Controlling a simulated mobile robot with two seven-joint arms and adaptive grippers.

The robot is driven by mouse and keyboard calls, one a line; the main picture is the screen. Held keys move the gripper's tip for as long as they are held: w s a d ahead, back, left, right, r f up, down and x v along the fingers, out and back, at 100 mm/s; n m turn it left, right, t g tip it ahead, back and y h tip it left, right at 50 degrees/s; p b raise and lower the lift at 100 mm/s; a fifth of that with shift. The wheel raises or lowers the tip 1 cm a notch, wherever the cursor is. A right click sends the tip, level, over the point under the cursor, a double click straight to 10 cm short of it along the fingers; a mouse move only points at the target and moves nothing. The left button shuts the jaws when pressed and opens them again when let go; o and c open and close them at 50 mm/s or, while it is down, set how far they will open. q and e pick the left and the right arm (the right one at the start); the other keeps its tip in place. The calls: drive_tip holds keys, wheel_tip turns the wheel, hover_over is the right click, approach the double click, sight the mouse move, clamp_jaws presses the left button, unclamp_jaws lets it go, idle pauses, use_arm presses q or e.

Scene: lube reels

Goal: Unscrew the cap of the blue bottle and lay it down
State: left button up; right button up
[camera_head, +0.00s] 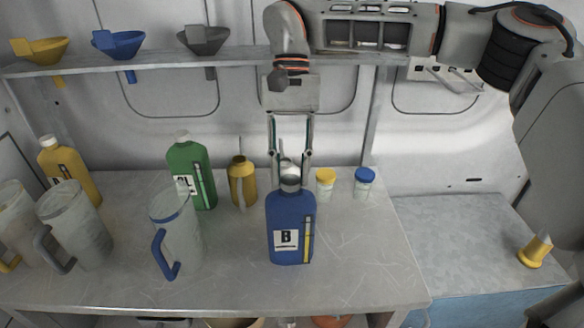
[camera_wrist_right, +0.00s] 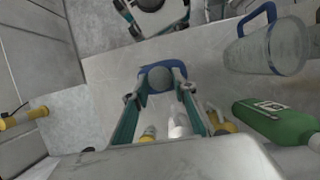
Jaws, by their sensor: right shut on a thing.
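The blue bottle (camera_head: 291,232), labelled B, stands upright on the metal workbench (camera_head: 350,262). Its grey cap (camera_head: 290,184) is at the top of the bottle; I cannot tell whether it is loosened. My right gripper (camera_head: 290,187) reaches straight down from above, its fingers on either side of the cap, shut on it. In the right wrist view the round grey cap (camera_wrist_right: 160,78) lies between the fingertips, with the blue bottle's shoulder (camera_wrist_right: 148,69) around it.
A green bottle (camera_head: 190,172), a yellow oil can (camera_head: 242,182) and jars with yellow (camera_head: 326,176) and blue lids (camera_head: 365,175) stand behind. A clear jug (camera_head: 178,230) is at left. A shelf (camera_head: 160,64) holds funnels. The bench's right front is clear.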

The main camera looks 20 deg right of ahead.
drive_tip(key=shift+f+n+h, duration=0.35)
drive_tip(key=shift+n+h, duration=0.05)
drive_tip(key=shift+n, duration=0.6)
drive_tip(key=o, duration=1.4)
drive_tip(key=shift+w+r, duration=0.1)
drive_tip(key=shift+r, duration=0.1)
drive_tip(key=shift+o, duration=0.2)
